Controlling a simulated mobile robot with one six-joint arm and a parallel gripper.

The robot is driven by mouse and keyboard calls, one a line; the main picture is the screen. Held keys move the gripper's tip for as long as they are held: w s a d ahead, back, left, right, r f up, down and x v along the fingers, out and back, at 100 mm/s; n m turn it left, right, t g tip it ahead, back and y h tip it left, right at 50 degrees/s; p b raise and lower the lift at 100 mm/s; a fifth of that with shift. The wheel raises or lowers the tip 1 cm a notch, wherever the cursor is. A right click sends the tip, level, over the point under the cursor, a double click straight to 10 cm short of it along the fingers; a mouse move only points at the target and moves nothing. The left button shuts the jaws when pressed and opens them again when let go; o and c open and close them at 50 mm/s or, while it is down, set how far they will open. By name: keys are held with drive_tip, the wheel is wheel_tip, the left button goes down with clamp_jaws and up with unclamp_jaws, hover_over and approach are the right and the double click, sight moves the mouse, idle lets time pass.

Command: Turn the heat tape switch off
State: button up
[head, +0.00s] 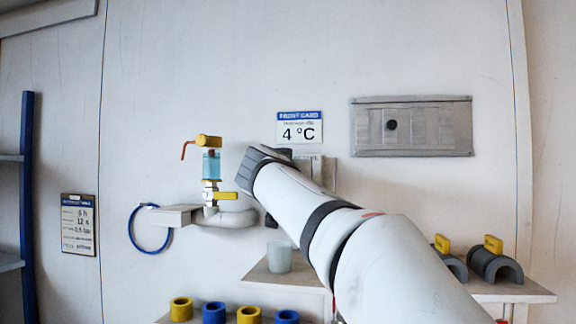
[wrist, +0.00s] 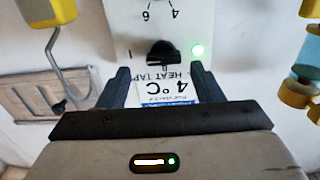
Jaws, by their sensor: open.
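The heat tape switch (wrist: 164,53) is a black knob on a white panel, in the upper middle of the wrist view, which looks upside down. Its bar seems to lie sideways, one end toward the "I" mark; a "0" mark shows by its lower edge. In the head view my arm hides the switch and most of the panel (head: 330,170).
A frost card reading 4 °C (head: 299,128) hangs above the panel. A yellow-handled valve with a blue vessel (head: 211,165) is on the left. A shelf (head: 262,275) with a cup (head: 279,257) is below. A grey wall hatch (head: 412,127) is on the right.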

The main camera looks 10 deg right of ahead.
drive_tip(key=shift+p+x, duration=0.45)
drive_tip(key=shift+x, duration=1.05)
drive_tip(key=shift+w+a, duration=0.1)
drive_tip(key=shift+a, duration=0.1)
drive_tip(key=shift+c, duration=0.2)
drive_tip(key=c, duration=0.9)
drive_tip(key=shift+c, duration=0.3)
